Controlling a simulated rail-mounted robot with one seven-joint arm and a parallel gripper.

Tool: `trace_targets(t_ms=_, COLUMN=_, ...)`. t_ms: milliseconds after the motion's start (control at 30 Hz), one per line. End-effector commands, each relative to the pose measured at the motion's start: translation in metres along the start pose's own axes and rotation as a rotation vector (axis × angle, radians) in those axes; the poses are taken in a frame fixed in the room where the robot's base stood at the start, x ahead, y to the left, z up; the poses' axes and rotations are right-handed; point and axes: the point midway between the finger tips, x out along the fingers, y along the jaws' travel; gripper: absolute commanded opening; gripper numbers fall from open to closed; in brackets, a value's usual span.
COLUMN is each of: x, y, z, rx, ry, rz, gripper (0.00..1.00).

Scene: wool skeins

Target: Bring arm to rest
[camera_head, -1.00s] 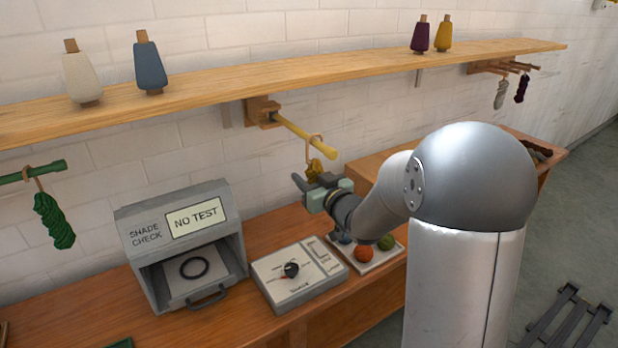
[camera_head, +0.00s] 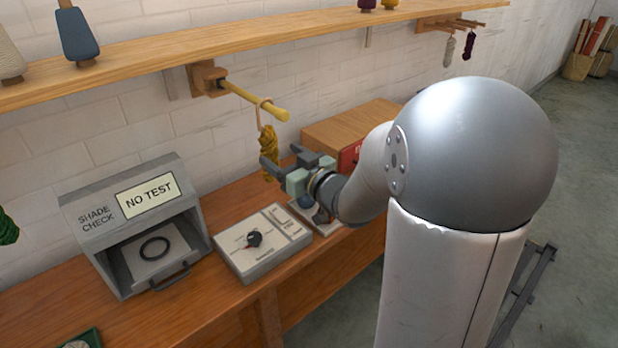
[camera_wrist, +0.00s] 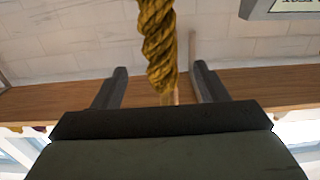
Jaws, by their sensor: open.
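My gripper (camera_head: 280,161) is in front of the wall above the bench, just beside the yellow skein. In the wrist view its two fingers (camera_wrist: 160,88) stand wide apart. The yellow twisted skein (camera_head: 268,147) hangs by a tan loop from a yellow peg (camera_head: 258,101) on the wall. In the wrist view the skein (camera_wrist: 157,42) shows beyond the fingers and between them, and I see no finger touching it. My arm hides part of the bench behind it.
Below stand a grey shade check box (camera_head: 75,215) reading NO TEST and a dial panel (camera_head: 240,262) on the wooden bench (camera_head: 190,315). A shelf (camera_head: 215,50) with cones runs above. Two skeins hang from a far rack (camera_head: 440,25).

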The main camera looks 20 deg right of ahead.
Motion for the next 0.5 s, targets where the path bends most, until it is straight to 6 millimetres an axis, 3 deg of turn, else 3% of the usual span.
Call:
trace_targets(t_ms=200, x=-0.053, y=0.001, z=0.001, rx=-0.002, ry=0.0, rz=0.004, gripper=0.67)
trace_targets(t_ms=500, x=-0.089, y=0.0, z=0.0, rx=0.0, ry=0.001, rz=0.001, gripper=0.67)
